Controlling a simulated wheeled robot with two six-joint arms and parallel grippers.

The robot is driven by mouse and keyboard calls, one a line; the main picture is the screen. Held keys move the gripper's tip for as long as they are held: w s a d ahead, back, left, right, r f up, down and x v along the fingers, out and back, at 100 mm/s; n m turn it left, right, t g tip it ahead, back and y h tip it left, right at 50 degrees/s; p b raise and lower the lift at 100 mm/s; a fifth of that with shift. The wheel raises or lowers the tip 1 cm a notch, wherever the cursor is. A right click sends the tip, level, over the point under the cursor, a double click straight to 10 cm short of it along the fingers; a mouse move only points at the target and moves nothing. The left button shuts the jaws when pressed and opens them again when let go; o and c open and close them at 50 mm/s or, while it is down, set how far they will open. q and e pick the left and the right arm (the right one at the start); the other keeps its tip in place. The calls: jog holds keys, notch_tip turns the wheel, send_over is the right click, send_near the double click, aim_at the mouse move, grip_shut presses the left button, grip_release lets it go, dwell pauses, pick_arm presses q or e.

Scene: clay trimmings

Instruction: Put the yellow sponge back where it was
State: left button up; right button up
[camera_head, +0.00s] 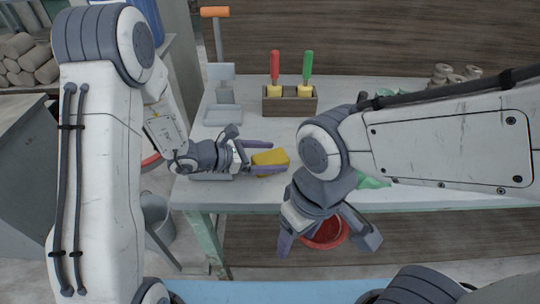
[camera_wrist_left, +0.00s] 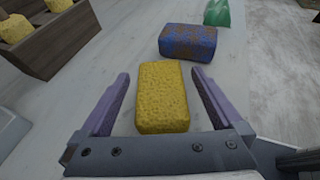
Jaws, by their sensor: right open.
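The yellow sponge (camera_head: 268,157) lies near the front edge of the light table, left of the middle. In the left wrist view, the sponge (camera_wrist_left: 162,95) sits between the two fingers of my left gripper (camera_wrist_left: 160,73), with a gap on each side. My left gripper (camera_head: 274,156) is open around it in the head view. My right gripper (camera_head: 328,241) is open and empty, pointing down in front of the table edge. A blue block with brown patches (camera_wrist_left: 187,42) lies just beyond the sponge in the left wrist view; my right arm seems to hide it in the head view.
A wooden holder (camera_head: 290,105) with a red-handled and a green-handled tool stands behind the sponge. An orange-handled grey tool (camera_head: 216,12) stands to its left. A red bucket (camera_head: 325,236) is below the table's front. A green item (camera_head: 373,182) shows beside my right arm.

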pick_arm(q)
jog(key=shift+r+p, duration=0.3)
jog(key=v, duration=1.2)
